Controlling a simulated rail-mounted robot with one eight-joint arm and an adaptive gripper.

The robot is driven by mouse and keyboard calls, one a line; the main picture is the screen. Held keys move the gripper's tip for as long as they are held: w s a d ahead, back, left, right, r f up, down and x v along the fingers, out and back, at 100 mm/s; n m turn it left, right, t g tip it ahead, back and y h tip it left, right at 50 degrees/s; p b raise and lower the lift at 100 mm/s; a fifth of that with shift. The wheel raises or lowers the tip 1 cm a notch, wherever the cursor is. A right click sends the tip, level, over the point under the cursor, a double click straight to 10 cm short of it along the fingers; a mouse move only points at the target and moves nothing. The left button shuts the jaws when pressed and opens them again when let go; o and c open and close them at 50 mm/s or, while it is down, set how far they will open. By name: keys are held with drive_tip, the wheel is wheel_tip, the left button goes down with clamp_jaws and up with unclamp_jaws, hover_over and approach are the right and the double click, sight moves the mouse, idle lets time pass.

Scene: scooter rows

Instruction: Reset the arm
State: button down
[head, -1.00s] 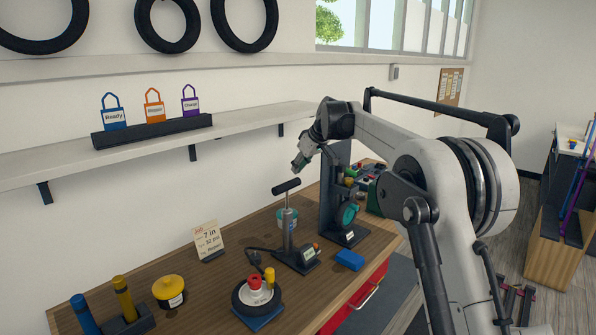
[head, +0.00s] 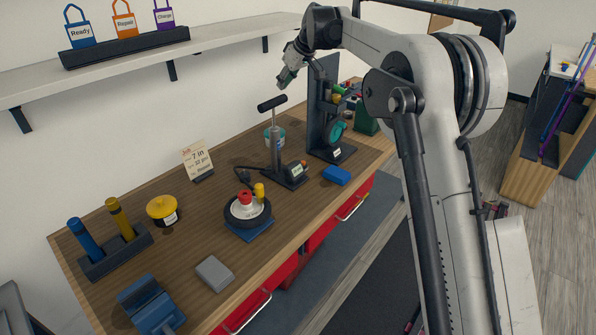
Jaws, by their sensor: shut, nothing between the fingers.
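My gripper (head: 285,80) is at the end of my arm, held in the air above the back of the workbench. It points down and to the left and is shut with nothing in it. It is close above the black T-handle of the hand pump (head: 275,138) in this view; I cannot tell the depth between them. My arm comes in from the right and bends over the bench.
The wooden bench (head: 185,203) holds a small wheel (head: 246,214), a yellow pot (head: 164,210), a dark upright stand (head: 318,120), a blue block (head: 337,175), a grey block (head: 214,273) and a pressure card (head: 198,160). A shelf (head: 220,50) with colored tags runs above.

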drive_tip(key=s+d+r+m+h+b, duration=0.1)
drive_tip(key=s+d+m+b, duration=0.1)
drive_tip(key=s+d, duration=0.5)
drive_tip(key=s+d+r+m+t+h+b, duration=0.1)
drive_tip(key=s+d, duration=0.2)
drive_tip(key=s, duration=0.9)
drive_tip(key=s+d+r+m+h+b, duration=0.1)
drive_tip(key=s+d+r+m+b, duration=0.1)
drive_tip(key=s+d, duration=0.5)
drive_tip(key=s+d+f+m+b, duration=0.1)
drive_tip(key=s+d+f, duration=0.1)
drive_tip(key=s+f, duration=0.4)
drive_tip(key=s+d+f+m+t+h+b, duration=0.1)
drive_tip(key=s+f, duration=0.6)
drive_tip(key=s, duration=0.7)
drive_tip(key=s+d+f+m+h+b, duration=0.1)
drive_tip(key=s+d+f+m, duration=0.2)
drive_tip(key=s+f, duration=0.3)
drive_tip(key=s, duration=0.5)
drive_tip(key=shift+d+f+t, duration=0.2)
drive_tip(key=shift+d+t, duration=0.2)
